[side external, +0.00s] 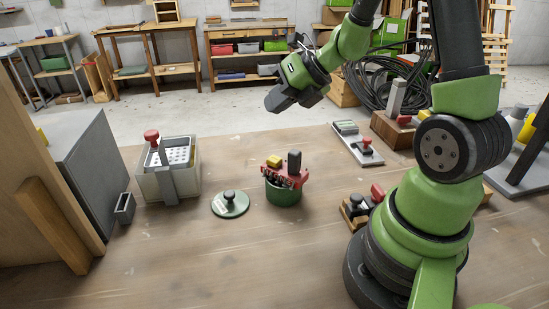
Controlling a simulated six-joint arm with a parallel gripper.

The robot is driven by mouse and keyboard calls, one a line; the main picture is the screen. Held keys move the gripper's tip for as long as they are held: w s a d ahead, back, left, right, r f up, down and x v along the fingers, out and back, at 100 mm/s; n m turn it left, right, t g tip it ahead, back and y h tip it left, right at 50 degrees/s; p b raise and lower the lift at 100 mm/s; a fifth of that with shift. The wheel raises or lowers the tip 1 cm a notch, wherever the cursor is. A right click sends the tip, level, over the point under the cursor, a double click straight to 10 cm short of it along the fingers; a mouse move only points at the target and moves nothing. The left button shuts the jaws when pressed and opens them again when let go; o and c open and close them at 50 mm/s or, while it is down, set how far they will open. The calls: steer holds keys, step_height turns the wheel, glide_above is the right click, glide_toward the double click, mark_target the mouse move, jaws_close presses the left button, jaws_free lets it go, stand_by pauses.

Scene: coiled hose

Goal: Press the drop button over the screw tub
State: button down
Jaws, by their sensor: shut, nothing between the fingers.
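On the red piece are a yellow block (273,161), which may be the drop button, and an upright dark grip (294,161). The inside of the tub is hidden. My gripper (279,101) is shut and empty, in the air well above the tub and apart from it. Its fingers point down and to the left.
Further left are a pale bin (184,165) with a red-knobbed lever and a small grey box (124,208). A coiled dark hose (387,84) is at the back right. The front bench is clear.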

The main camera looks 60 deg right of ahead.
mark_target(276, 158)
steer(key=shift+f, duration=0.1)
steer(key=shift+f, duration=4.3)
steer(key=shift+f, duration=0.4)
steer(key=shift+a+f, duration=0.1)
steer(key=shift+f, duration=0.8)
steer(key=shift+s+a+r, duration=0.2)
steer(key=shift+s+r, duration=0.2)
steer(key=shift+r, duration=0.4)
